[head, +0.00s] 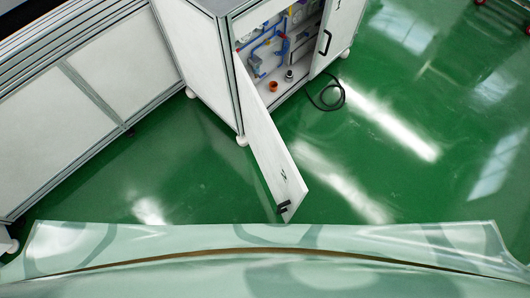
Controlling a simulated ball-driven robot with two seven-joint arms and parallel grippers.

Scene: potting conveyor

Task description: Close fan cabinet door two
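A white cabinet (208,60) with grey edge frames stands at the upper middle of the head view. One white door (262,140) is hinged at the cabinet's left front edge and stands wide open, reaching out toward me, with a dark handle (284,207) near its free end. A second white door (335,35) with a black handle (325,41) is on the right side of the front; its upper part is cut off by the frame. Blue pipes (270,40) and small fittings show inside. Neither of my grippers is in view.
A long white panelled conveyor housing (120,65) runs along the left, beside the cabinet. A black cable (328,97) lies looped on the green floor (430,130) below the right door.

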